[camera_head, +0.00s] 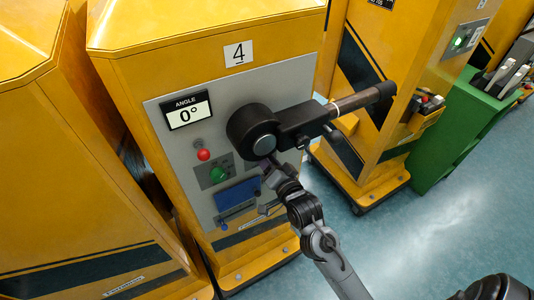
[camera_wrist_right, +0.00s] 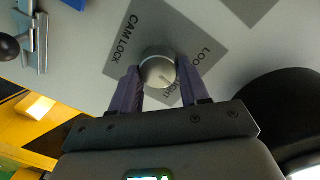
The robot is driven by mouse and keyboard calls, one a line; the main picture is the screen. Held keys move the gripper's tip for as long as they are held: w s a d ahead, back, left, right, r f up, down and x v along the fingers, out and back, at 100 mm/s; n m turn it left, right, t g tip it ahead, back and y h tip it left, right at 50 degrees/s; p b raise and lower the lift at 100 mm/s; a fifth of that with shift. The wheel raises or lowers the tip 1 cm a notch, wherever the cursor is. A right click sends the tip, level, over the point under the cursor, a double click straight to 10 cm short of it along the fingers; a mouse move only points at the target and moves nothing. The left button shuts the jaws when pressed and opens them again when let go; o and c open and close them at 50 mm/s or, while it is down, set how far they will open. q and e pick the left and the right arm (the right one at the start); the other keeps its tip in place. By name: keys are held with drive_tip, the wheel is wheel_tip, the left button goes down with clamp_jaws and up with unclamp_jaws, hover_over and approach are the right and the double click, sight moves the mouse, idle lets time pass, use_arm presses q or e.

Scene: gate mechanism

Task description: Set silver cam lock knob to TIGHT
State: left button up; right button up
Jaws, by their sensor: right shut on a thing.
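The silver cam lock knob (camera_wrist_right: 158,70) is a round metal knob on a dark grey label plate (camera_wrist_right: 130,38) in the right wrist view. The plate reads CAM LOCK, with LOOSE and TIGHT partly covered. My right gripper (camera_wrist_right: 158,76) is shut on the knob, one purple finger on each side. A faint line on the knob's face seems to point toward the TIGHT lettering, but its exact setting is hard to tell. In the head view, my right gripper (camera_head: 270,170) is against the panel below the black hub, and the knob is hidden. My left gripper is not in view.
The grey panel (camera_head: 165,140) on yellow cabinet 4 carries a 0° angle display (camera_head: 187,110), a red knob (camera_head: 204,155), a green button (camera_head: 218,174) and a blue box (camera_head: 237,193). A black hub (camera_head: 243,120) with a long handle (camera_head: 355,101) juts out above my right gripper.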

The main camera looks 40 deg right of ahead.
drive_tip(key=m+p, duration=0.5)
drive_tip(key=shift+d+f+m+y, duration=0.1)
drive_tip(key=shift+m+y, duration=0.3)
idle(0.4)
drive_tip(key=o, duration=1.1)
drive_tip(key=shift+c, duration=0.2)
drive_tip(key=shift+s+p, duration=0.1)
drive_tip(key=shift+p, duration=0.2)
